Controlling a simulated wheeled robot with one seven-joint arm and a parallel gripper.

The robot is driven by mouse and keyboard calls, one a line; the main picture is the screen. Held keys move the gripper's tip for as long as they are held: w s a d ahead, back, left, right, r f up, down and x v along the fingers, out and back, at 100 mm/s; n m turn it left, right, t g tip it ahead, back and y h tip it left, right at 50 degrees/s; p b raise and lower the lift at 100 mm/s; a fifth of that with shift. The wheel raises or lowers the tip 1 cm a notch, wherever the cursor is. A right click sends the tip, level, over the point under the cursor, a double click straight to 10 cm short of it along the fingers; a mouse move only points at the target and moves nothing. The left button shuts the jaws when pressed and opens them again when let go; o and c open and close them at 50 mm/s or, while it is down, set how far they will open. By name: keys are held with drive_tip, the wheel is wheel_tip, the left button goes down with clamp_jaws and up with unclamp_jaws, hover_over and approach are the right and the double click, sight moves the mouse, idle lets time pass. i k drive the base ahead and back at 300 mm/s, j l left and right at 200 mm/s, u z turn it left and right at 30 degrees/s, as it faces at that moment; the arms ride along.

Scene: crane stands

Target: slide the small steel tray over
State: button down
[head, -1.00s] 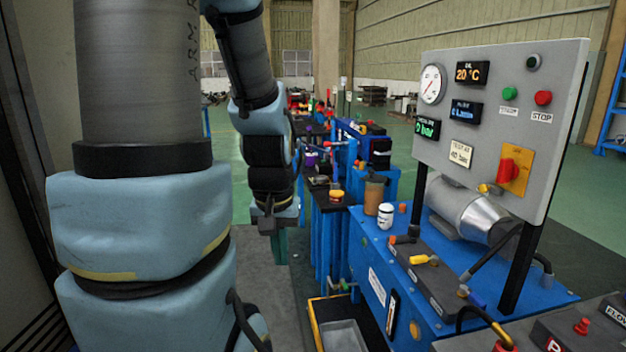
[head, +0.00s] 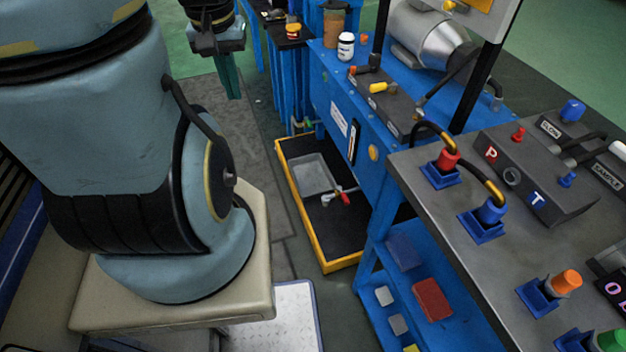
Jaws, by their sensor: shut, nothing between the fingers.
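The small steel tray (head: 316,177) is a shallow grey rectangular pan. It sits low down at the back left of a black drip tray with a yellow rim (head: 318,247), beside the blue bench. A small tap-like fitting with a red handle (head: 344,198) is at the steel tray's front right corner; I cannot tell if they touch. My gripper (head: 229,88) hangs pointing down at the top of the view, left of and apart from the steel tray. Its green fingers are together and hold nothing.
The blue bench (head: 337,88) stands right behind the drip tray, with a white bottle (head: 346,46) on it. A grey-topped bench (head: 420,185) with hose couplings overhangs the right side. Grey floor matting (head: 240,140) left of the drip tray is clear.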

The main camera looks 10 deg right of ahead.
sight(313, 179)
drive_tip(key=i+j, duration=0.2)
drive_tip(key=i, duration=0.3)
drive_tip(key=i+j, duration=0.25)
drive_tip(key=i, duration=0.3)
drive_tip(key=i+j+z, duration=0.1)
drive_tip(key=i, duration=0.4)
drive_tip(key=i+j, duration=0.4)
drive_tip(key=i, duration=0.1)
